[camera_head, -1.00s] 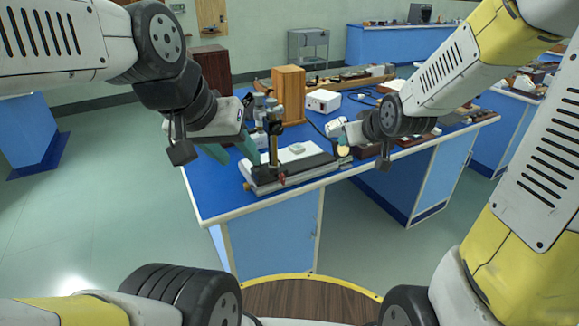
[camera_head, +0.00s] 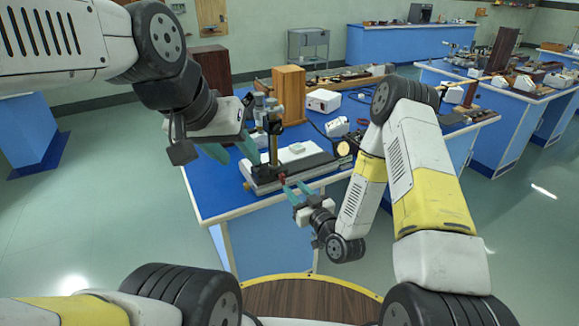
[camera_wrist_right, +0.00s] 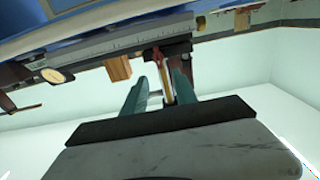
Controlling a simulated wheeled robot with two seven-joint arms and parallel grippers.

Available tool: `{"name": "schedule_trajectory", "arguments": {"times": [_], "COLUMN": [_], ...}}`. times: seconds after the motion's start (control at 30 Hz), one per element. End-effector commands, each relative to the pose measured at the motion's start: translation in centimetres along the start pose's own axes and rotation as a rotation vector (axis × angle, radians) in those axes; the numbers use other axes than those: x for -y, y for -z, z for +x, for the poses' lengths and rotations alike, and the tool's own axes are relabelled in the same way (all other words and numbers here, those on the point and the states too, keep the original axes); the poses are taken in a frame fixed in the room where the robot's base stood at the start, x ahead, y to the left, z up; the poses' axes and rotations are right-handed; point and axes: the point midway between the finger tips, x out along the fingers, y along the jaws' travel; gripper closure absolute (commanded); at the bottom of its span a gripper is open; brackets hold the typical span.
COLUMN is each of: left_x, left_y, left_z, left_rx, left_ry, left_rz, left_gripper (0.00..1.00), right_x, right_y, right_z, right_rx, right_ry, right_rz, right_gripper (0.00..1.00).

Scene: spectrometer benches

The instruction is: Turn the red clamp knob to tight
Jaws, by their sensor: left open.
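The red clamp knob (camera_head: 281,178) is small and sits low on the front of the black post stand (camera_head: 274,140) on the bench rail (camera_head: 310,168). In the right wrist view the red knob (camera_wrist_right: 156,55) is just ahead of the fingers, roughly between their lines. My right gripper (camera_head: 297,188) is open and empty, its teal fingertips just in front of the knob; contact cannot be told. Its two fingers (camera_wrist_right: 160,88) stand apart in the wrist view. My left gripper (camera_head: 234,153) is open, left of the post, with nothing seen between its fingers.
A wooden block (camera_head: 289,95) and a white box (camera_head: 323,100) stand behind the post.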

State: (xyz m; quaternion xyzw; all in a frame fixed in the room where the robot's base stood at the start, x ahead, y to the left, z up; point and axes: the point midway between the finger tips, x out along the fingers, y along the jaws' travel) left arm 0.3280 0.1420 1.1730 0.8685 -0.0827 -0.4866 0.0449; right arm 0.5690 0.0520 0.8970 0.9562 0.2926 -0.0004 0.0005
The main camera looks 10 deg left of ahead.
Motion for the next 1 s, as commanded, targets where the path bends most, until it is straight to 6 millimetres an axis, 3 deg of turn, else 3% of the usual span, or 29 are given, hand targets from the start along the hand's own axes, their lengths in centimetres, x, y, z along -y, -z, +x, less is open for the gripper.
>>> {"name": "schedule_trajectory", "arguments": {"times": [0.5, 0.87, 1.0], "left_x": [0.0, 0.0, 0.0], "left_y": [0.0, 0.0, 0.0], "left_z": [0.0, 0.0, 0.0], "left_rx": [0.000, 0.000, 0.000], "left_ry": [0.000, 0.000, 0.000], "left_rz": [0.000, 0.000, 0.000], "left_gripper": [0.55, 0.55, 0.55], "right_x": [0.0, 0.0, 0.0], "right_y": [0.1, 0.1, 0.1], "right_z": [7.0, 7.6, 7.5], "right_rx": [-0.003, -0.001, -0.001], "right_ry": [0.000, 0.000, 0.000], "right_rz": [0.000, 0.001, 0.001], "right_gripper": [0.66, 0.66, 0.93]}}
